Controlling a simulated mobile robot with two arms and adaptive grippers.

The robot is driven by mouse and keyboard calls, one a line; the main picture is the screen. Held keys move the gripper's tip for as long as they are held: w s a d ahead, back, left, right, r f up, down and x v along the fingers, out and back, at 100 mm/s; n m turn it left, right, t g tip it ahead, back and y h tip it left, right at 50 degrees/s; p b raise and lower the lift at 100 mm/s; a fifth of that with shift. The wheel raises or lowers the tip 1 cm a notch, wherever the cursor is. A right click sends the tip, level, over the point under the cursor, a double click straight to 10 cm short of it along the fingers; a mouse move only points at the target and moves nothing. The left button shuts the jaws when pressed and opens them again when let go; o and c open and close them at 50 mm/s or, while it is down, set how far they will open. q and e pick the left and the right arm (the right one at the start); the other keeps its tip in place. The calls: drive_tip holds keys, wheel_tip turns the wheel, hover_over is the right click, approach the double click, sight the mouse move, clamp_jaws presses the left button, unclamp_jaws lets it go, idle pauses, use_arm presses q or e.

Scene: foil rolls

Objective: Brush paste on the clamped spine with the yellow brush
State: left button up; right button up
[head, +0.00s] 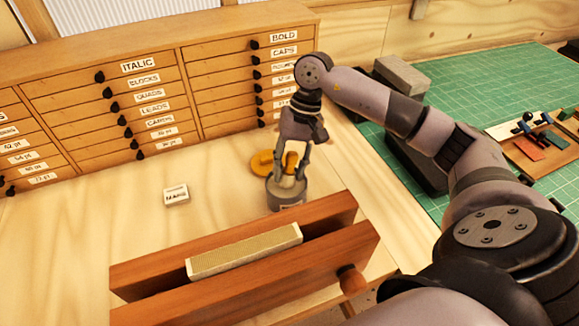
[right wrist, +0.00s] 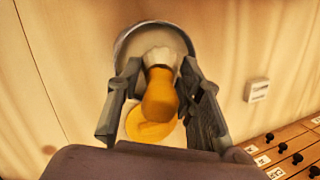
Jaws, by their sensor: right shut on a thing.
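The yellow brush (right wrist: 160,97) has an orange-yellow handle and pale bristles (right wrist: 162,55). My right gripper (head: 291,172) is shut on the brush handle, above the grey paste pot (head: 287,199). In the right wrist view the fingers (right wrist: 157,88) stand on both sides of the handle and the bristles are over or in the pot (right wrist: 124,44); I cannot tell how deep. The clamped spine (head: 245,251) is a pale, cloth-textured block held upright between two reddish wooden press beams (head: 235,240), nearer than the pot. My left gripper is not in view.
A yellow disc (head: 262,163), perhaps a lid, lies behind the pot. A small white labelled block (head: 176,195) lies to the left. Wooden drawers (head: 150,90) stand behind. A green mat (head: 470,85) with tools is at right. The bench left of the press is clear.

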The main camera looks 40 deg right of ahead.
sight(289, 155)
drive_tip(key=shift+s+f, duration=0.1)
idle(0.4)
drive_tip(key=shift+r+p, duration=1.2)
drive_tip(key=shift+r, duration=2.4)
